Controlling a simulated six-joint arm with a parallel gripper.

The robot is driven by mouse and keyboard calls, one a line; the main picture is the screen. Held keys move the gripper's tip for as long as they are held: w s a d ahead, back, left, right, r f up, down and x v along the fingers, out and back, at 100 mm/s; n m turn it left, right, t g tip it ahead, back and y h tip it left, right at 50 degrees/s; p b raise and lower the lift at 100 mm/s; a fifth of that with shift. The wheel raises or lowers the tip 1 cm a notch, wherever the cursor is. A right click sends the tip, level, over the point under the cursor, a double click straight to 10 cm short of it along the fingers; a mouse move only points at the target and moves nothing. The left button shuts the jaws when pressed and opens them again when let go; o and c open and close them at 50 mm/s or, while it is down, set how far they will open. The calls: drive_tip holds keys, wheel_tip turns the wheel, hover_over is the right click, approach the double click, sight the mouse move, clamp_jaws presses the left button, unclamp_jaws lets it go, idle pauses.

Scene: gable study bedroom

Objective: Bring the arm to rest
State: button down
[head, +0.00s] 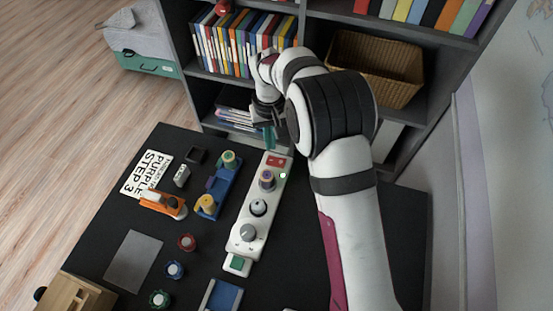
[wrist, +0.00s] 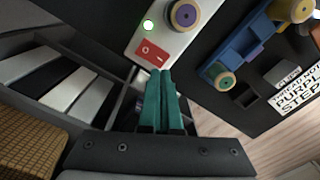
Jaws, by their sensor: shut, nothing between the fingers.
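My gripper (head: 269,138) is shut and empty, its teal fingers together near the far end of the white control panel. In the wrist view the gripper (wrist: 164,76) has its closed fingertips close to the panel's red switch (wrist: 152,51); I cannot tell whether they touch it. The white panel (head: 242,215) lies on the black table. It carries the red switch (head: 277,161), a lit green-white lamp (head: 283,175), a purple-topped spool (head: 267,180), a black-and-white knob (head: 258,207), a grey dial (head: 248,232) and a green button (head: 237,263). My arm reaches over the table's right side.
A dark bookshelf (head: 187,68) with books and a wicker basket (head: 376,67) stands just behind the table. Left of the panel are a blue holder (head: 224,185), an orange tool (head: 163,203), a sign (head: 147,173) and several coloured spools. A wooden box (head: 75,296) is front left.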

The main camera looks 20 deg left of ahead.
drive_tip(key=shift+r, duration=0.9)
